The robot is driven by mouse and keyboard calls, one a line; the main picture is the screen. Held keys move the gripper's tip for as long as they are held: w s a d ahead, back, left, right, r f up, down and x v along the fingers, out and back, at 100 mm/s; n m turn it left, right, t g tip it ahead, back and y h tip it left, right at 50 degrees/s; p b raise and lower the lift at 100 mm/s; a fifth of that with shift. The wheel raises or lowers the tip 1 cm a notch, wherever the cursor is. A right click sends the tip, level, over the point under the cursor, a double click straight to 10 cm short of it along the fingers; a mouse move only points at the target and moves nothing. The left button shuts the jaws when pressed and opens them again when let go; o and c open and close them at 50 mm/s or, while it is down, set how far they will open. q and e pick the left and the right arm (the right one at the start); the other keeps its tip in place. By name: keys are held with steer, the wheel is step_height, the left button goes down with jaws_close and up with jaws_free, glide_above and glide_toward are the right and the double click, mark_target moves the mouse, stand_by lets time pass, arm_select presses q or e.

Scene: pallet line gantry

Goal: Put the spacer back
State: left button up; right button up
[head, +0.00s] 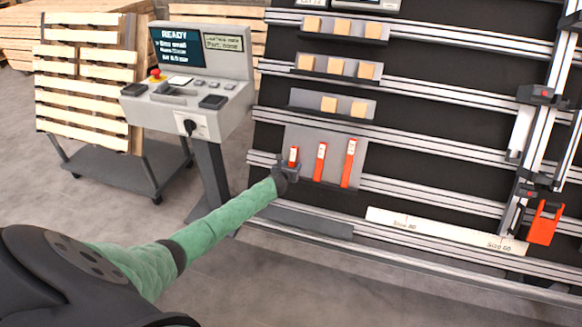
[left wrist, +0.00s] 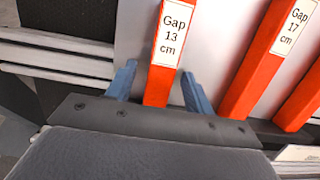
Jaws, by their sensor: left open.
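Three red-orange spacers stand in a row on a grey panel (head: 302,137) of the rack. The shortest, leftmost spacer (head: 293,153) is labelled "Gap 13 cm" in the left wrist view (left wrist: 164,55). The middle spacer (head: 320,160) is labelled "Gap 17 cm" (left wrist: 270,55), and the tallest spacer (head: 350,163) is to its right. My left gripper (head: 289,170) is at the lower part of the leftmost spacer. Its blue fingers (left wrist: 158,75) are open, one on each side of that spacer, with gaps visible. My right gripper is not in view.
Shelves with wooden blocks (head: 343,28) are above the spacers. A white size strip (head: 445,231) is at lower right, beside an orange part (head: 543,224) on the gantry. A control console (head: 195,90) and a pallet cart (head: 88,85) stand left. Floor in front is clear.

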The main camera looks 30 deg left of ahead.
arm_select(q)
steer(key=v, duration=0.7)
steer(key=shift+s+d, duration=0.15)
steer(key=shift+s, duration=0.25)
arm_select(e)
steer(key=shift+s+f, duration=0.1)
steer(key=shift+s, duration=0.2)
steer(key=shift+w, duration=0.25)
